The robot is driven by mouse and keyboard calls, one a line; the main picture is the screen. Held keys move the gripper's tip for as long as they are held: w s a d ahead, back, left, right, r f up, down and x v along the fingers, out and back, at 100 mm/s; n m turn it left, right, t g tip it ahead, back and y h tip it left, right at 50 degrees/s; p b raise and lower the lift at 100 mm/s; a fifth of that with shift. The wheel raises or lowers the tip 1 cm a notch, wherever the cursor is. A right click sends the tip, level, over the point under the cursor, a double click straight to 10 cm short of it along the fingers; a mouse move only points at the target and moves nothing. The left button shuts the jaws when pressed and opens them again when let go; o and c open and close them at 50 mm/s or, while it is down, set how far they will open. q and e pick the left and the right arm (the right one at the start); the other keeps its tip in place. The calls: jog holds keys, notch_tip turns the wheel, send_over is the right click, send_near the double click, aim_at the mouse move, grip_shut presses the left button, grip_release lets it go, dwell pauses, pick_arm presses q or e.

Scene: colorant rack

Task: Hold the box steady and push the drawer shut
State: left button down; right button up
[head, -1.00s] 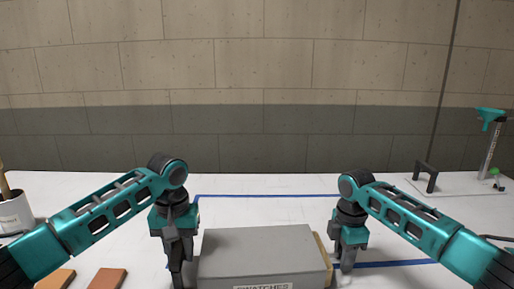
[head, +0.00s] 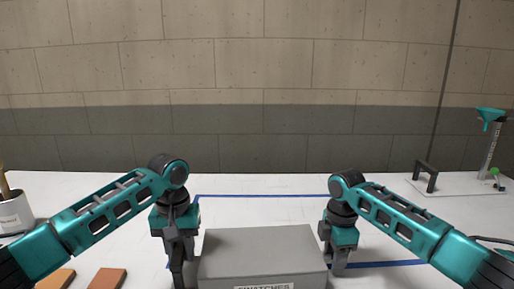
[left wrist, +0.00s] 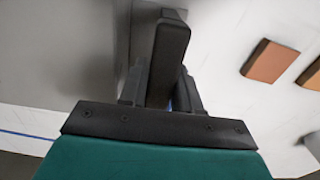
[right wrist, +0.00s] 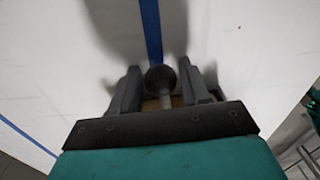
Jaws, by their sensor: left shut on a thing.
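The grey box (head: 258,245), labelled SWATCHES on its front, sits on the table between my two grippers. My left gripper (head: 178,277) is at the box's left side. In the left wrist view its fingers (left wrist: 160,90) are shut on a dark upright handle (left wrist: 168,55) beside the box wall. My right gripper (head: 336,268) is at the box's right side. In the right wrist view its open fingers (right wrist: 162,88) stand either side of a dark round knob (right wrist: 162,78). A little of the tan drawer front (right wrist: 178,101) shows behind the knob; the rest is hidden.
Blue tape lines (head: 260,196) mark the white table around the box. Two brown tiles (head: 107,279) lie at the front left, and a white pot (head: 14,212) stands behind them.

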jog(key=shift+o, duration=1.4)
jog(key=shift+d, duration=0.2)
pick_arm(q)
jog(key=shift+a, duration=0.15)
jog(key=c, duration=0.7)
grip_release()
pick_arm(e)
notch_tip(320, 180, up, 12)
pick_arm(q)
jog(key=shift+r, duration=0.1)
